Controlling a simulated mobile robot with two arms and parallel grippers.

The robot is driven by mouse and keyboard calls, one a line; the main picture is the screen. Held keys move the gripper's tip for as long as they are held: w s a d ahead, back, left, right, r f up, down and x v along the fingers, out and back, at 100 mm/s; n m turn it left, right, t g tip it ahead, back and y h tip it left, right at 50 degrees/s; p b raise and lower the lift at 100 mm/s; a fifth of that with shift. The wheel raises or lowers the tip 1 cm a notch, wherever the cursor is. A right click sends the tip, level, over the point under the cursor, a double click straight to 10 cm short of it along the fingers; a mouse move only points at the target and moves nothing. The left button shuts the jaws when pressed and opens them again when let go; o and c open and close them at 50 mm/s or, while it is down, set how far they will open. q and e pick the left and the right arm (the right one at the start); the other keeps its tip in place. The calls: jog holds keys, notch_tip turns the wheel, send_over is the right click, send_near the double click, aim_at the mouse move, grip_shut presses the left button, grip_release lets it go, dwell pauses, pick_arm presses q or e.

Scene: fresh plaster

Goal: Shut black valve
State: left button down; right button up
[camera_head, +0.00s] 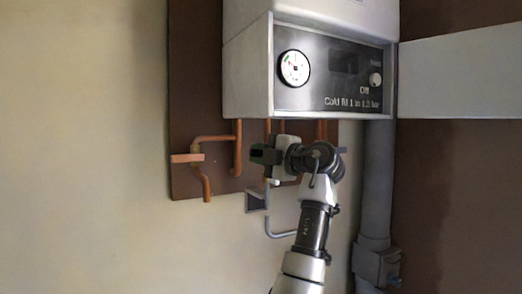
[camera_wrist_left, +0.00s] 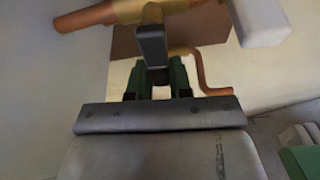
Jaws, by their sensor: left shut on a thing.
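In the left wrist view the black valve shows as a dark lever (camera_wrist_left: 152,45) below a brass body (camera_wrist_left: 145,9) on a copper pipe. My left gripper (camera_wrist_left: 156,82) has its green-padded fingers shut on the lower end of this lever. In the head view my left gripper (camera_head: 260,154) is just under the boiler, pointing left, in front of the brown board. The arm and gripper hide most of the valve there, and I cannot make out the lever's angle against its pipe. My right gripper is not recognisable in either view.
The white boiler (camera_head: 248,75) with a gauge (camera_head: 294,67) hangs close above the gripper. Bent copper pipes (camera_head: 235,150) run to the left. A small grey open box (camera_head: 257,200) sits below, and a thick grey pipe (camera_head: 375,185) stands on the right. The left wall is bare.

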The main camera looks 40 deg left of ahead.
pick_arm(q)
jog(key=shift+f+n, duration=0.25)
jog(key=shift+n, duration=0.15)
jog(key=shift+f+h, duration=0.1)
jog(key=shift+h, duration=0.2)
jog(key=shift+f+n, duration=0.1)
jog(key=shift+n, duration=0.3)
jog(key=c, duration=1)
grip_release()
